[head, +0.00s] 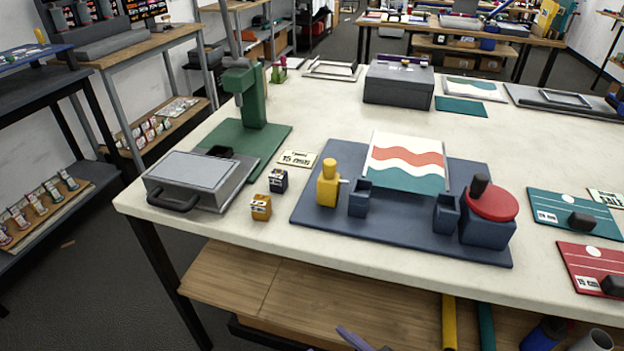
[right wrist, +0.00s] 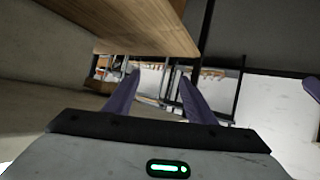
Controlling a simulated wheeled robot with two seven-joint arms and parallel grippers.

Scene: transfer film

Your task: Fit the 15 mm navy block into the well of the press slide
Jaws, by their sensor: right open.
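The navy block (head: 278,181) stands upright on the white table, just right of the press. The green press (head: 245,95) has a grey slide (head: 190,180) with a black handle at its front. A dark recess (head: 220,152) shows behind the slide's plate; I cannot make out whether it is the well. My right gripper (right wrist: 159,75) is open and empty in the right wrist view, its purple fingers apart, below the tabletop. A purple fingertip (head: 352,338) shows at the bottom edge of the head view. My left gripper is not clearly in view.
An orange block (head: 261,207) stands close in front of the navy block. A "15 mm" card (head: 298,159) lies behind. A blue board (head: 310,215) with a yellow post (head: 328,184) and a red-topped block (head: 492,203) lies to the right. A wooden shelf (head: 270,290) sits under the table.

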